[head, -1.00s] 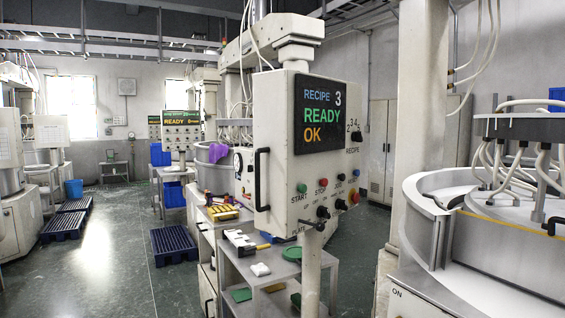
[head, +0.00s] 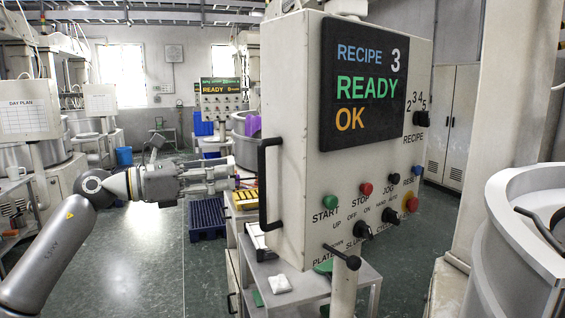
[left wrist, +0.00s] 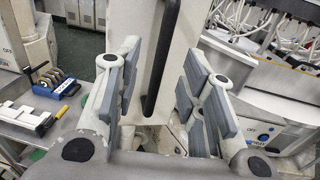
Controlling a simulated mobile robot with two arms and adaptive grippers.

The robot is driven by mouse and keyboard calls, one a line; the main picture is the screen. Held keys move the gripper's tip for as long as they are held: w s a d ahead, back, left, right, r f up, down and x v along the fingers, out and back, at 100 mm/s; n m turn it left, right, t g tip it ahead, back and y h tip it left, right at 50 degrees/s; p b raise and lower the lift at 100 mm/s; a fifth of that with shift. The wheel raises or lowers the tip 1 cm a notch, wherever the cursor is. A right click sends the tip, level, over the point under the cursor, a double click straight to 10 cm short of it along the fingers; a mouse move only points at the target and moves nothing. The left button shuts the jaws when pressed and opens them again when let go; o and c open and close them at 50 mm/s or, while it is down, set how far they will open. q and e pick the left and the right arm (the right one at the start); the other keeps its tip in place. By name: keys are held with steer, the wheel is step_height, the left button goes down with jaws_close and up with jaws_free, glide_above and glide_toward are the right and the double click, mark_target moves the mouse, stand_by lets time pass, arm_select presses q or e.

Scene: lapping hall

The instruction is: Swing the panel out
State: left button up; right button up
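The panel (head: 295,180) is a cream control box on a post, with a dark screen reading RECIPE 3, READY, OK. A black bar handle (head: 264,185) runs upright on its left side. My left gripper (head: 234,172) points right at the handle, level with its upper half, with a small gap in the head view. In the left wrist view the handle (left wrist: 164,60) stands beyond and between the two spread fingers of the left gripper (left wrist: 160,80). The gripper is open and holds nothing. My right gripper is in neither view.
A grey bench (head: 310,285) with a white cloth (head: 279,284) stands below the panel. A round lapping machine (head: 520,240) is at the right. Open floor lies at the left.

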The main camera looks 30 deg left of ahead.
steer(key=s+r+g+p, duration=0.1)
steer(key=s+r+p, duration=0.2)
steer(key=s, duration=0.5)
arm_select(q)
steer(key=p+x, duration=0.1)
steer(key=x, duration=0.1)
steer(key=p+x, duration=0.1)
steer(key=x, duration=0.2)
steer(key=p+x, duration=0.1)
steer(key=x, duration=0.2)
steer(key=shift+w+d+r+p, duration=0.1)
steer(key=shift+d+r+p, duration=0.2)
steer(key=shift+d+r, duration=0.1)
steer(key=shift+w+d+f, duration=0.2)
steer(key=shift+w+d, duration=0.05)
steer(key=shift+w, duration=0.1)
jaws_close()
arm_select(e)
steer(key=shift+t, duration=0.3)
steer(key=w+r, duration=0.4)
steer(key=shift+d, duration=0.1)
